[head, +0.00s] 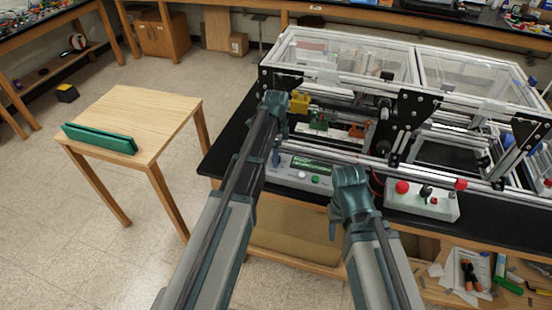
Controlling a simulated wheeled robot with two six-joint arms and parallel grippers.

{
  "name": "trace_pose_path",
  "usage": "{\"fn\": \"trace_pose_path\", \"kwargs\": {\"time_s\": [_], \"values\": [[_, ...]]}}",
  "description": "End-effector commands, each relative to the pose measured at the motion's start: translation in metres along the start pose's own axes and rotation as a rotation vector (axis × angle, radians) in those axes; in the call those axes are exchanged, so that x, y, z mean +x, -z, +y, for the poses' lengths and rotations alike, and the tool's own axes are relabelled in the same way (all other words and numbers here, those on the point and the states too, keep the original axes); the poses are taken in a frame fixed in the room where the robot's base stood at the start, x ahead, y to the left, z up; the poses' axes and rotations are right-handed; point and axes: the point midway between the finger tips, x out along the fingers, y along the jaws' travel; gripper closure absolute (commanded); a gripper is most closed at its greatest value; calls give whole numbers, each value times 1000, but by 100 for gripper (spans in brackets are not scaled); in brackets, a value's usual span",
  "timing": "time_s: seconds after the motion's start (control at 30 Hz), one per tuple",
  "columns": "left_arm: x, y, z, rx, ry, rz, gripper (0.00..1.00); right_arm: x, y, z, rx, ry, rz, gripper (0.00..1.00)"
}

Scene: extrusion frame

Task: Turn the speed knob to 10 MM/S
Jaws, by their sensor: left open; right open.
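A grey control box (288,178) with a green display (312,165) sits on the black bench top; a green button (315,179) and a pale round control (302,173) show on its face. A second pale control box (447,209) further right carries a red button (402,187) and a black knob (426,191). No speed marks are readable, so I cannot tell which control is the speed knob. My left gripper (276,158) is open, pointing down at the left end of the display box, partly covering it. My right gripper (333,232) is open, pointing down in front of the bench edge.
A framed machine with clear panels (365,45) and black brackets (412,108) stands behind the boxes. Loose tools (470,275) lie on the shelf below right. Floor between table and bench is clear.

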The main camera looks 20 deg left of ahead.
Motion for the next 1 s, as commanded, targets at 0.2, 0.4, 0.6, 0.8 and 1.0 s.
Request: {"fn": "trace_pose_path", "kwargs": {"time_s": [0.2,0.4,0.6,0.8,1.0], "values": [[-1,0,0,0,0,0,37,-1,0,0,0,0,0,50],[-1,0,0,0,0,0,73,-1,0,0,0,0,0,50],[-1,0,0,0,0,0,100,-1,0,0,0,0,0,50],[-1,0,0,-8,0,0,100,-1,0,0,0,0,0,50],[-1,0,0,-73,0,0,100,-1,0,0,0,0,0,50]]}}
